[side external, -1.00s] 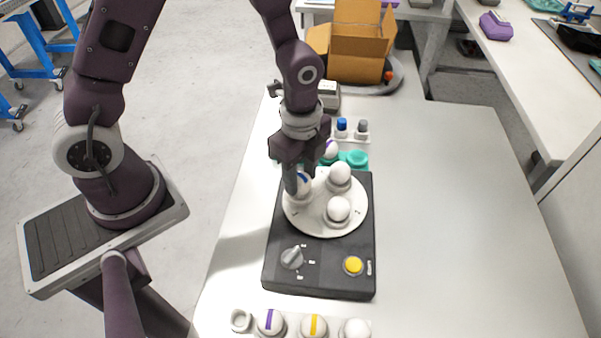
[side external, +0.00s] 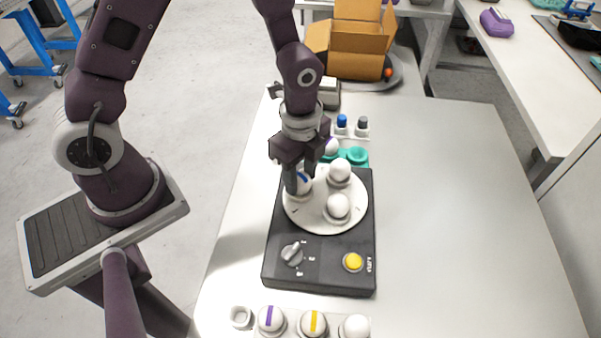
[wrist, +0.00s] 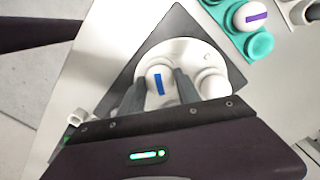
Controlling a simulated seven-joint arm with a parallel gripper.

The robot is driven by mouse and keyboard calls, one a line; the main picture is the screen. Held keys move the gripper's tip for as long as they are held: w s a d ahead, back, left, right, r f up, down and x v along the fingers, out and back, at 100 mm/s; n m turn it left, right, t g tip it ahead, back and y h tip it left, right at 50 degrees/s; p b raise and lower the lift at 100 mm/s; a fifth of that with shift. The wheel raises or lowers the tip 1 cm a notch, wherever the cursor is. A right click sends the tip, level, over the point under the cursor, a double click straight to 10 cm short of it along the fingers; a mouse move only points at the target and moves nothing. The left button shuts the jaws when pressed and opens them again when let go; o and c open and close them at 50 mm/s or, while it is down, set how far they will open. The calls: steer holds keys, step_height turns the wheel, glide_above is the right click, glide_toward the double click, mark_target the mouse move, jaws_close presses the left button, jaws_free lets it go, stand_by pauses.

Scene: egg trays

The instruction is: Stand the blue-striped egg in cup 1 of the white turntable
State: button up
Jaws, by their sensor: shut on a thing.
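The blue-striped egg (wrist: 158,82) is upright between the two fingers of my gripper (wrist: 154,92), which is shut on it. In the side view the egg (side external: 304,183) is at the left of the white turntable (side external: 318,215), at cup height; the fingers partly hide it and its cup. The cup's number cannot be read. Two plain white eggs, one at the back (side external: 340,171) and one at the front right (side external: 337,206), stand in the turntable's other cups.
The turntable's black base has a knob (side external: 292,252) and a yellow button (side external: 353,262). A front tray holds a purple-striped egg (side external: 271,319), a yellow-striped egg (side external: 313,322) and a white egg (side external: 355,328). A teal tray (side external: 357,155) with another purple-striped egg is behind. The table's right side is clear.

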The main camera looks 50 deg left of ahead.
steer(key=o, duration=0.9)
step_height(320, 180, up, 7)
steer(key=shift+r, duration=0.1)
steer(key=shift+r, duration=0.8)
